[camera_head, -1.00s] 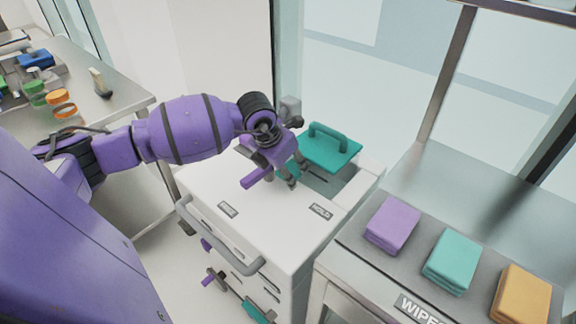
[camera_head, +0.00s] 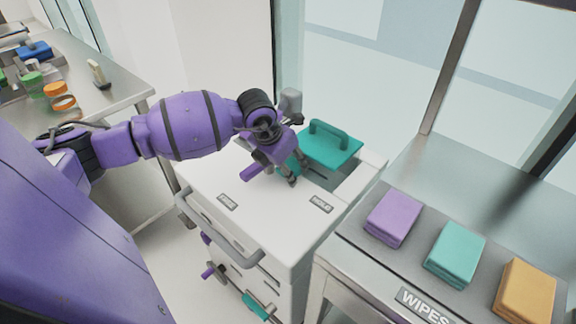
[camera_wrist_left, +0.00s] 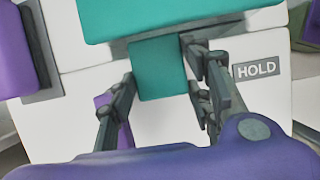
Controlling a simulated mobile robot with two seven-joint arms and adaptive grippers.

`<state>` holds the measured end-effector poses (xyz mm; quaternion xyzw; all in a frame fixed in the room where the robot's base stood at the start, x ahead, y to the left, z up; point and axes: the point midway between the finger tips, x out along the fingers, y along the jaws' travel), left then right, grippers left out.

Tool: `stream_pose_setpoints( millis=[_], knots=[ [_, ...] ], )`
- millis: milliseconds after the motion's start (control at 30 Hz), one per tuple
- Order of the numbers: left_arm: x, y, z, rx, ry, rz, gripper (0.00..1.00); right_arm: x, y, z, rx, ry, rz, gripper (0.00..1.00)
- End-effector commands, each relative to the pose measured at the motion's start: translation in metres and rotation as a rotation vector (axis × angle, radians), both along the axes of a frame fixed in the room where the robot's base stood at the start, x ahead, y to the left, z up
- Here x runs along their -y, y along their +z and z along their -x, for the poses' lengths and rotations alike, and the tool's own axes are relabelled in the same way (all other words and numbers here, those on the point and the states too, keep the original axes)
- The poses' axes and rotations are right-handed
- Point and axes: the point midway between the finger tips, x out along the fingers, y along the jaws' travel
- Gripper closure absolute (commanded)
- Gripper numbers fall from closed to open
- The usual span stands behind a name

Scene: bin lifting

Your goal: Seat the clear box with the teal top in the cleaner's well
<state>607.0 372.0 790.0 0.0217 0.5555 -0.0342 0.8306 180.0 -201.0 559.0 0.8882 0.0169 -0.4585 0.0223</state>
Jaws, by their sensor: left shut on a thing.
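The box with the teal top (camera_head: 330,149) is at the back right of the white cleaner (camera_head: 275,215), over the dark opening of the well (camera_head: 326,179). Its teal top has an upright teal handle, and its clear body is mostly hidden. My left gripper (camera_head: 293,175) is at the box's near left side. In the left wrist view the teal top (camera_wrist_left: 180,14) is at the upper edge, and a teal tab (camera_wrist_left: 157,68) projects from it between my fingers (camera_wrist_left: 160,90). The gripper is shut on this tab. I cannot tell how deep the box sits. My right gripper is not in view.
A purple part (camera_head: 250,172) shows beside my left gripper. A steel table at right carries purple (camera_head: 393,216), teal (camera_head: 454,254) and orange wipes (camera_head: 525,292). A glass partition stands behind the cleaner. A bench at far left holds jars. The cleaner's front top is clear.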

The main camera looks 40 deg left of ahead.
Motion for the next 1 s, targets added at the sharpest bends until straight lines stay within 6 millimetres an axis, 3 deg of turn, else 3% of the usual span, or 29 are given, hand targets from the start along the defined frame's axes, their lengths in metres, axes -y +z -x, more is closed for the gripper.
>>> stream_pose_setpoints(
  millis=[1000],
  knots=[
    [-0.009,-0.008,0.001,-0.005,0.009,-0.013,1.0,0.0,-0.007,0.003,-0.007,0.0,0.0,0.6]
  ],
)
